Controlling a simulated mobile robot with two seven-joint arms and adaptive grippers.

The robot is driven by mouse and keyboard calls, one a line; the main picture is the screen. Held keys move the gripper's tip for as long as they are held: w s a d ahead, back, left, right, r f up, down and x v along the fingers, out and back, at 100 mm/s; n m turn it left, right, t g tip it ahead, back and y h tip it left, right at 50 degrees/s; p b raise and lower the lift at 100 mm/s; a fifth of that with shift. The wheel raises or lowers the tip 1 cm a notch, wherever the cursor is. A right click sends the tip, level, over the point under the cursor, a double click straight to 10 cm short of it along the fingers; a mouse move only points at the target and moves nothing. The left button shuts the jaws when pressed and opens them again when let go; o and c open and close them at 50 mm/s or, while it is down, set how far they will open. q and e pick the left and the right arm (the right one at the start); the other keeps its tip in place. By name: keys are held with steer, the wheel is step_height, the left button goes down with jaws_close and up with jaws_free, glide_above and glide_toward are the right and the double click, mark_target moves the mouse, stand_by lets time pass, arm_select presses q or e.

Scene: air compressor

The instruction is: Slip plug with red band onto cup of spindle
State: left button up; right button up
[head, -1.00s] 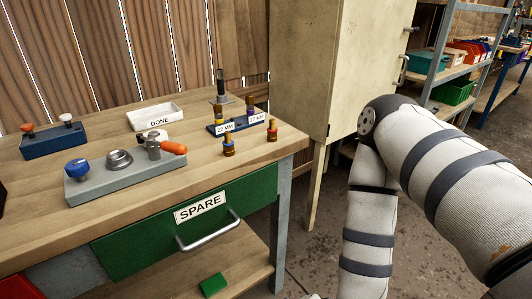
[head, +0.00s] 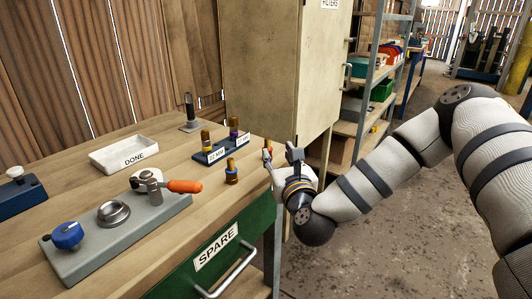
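The plug with the red band (head: 267,149) stands upright near the right end of the bench top, partly hidden by my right gripper. My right gripper (head: 279,156) is open, with its fingers apart beside the plug; I cannot tell whether they touch it. A grey fixture (head: 85,258) at front left carries a round metal cup (head: 113,213), a blue knob (head: 67,235) and a clamp with an orange handle (head: 184,186). The cup looks empty; I cannot tell for certain that it is the spindle's. My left gripper is out of view.
A cabinet (head: 262,65) stands behind the bench's right end.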

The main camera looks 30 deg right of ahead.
mark_target(268, 142)
steer(key=x, duration=0.5)
steer(key=a+x, duration=0.1)
steer(key=x, duration=0.2)
steer(key=shift+w+d+f, duration=0.15)
steer(key=shift+w+f, duration=0.1)
steer(key=shift+w, duration=0.2)
steer(key=shift+r, duration=0.1)
jaws_close()
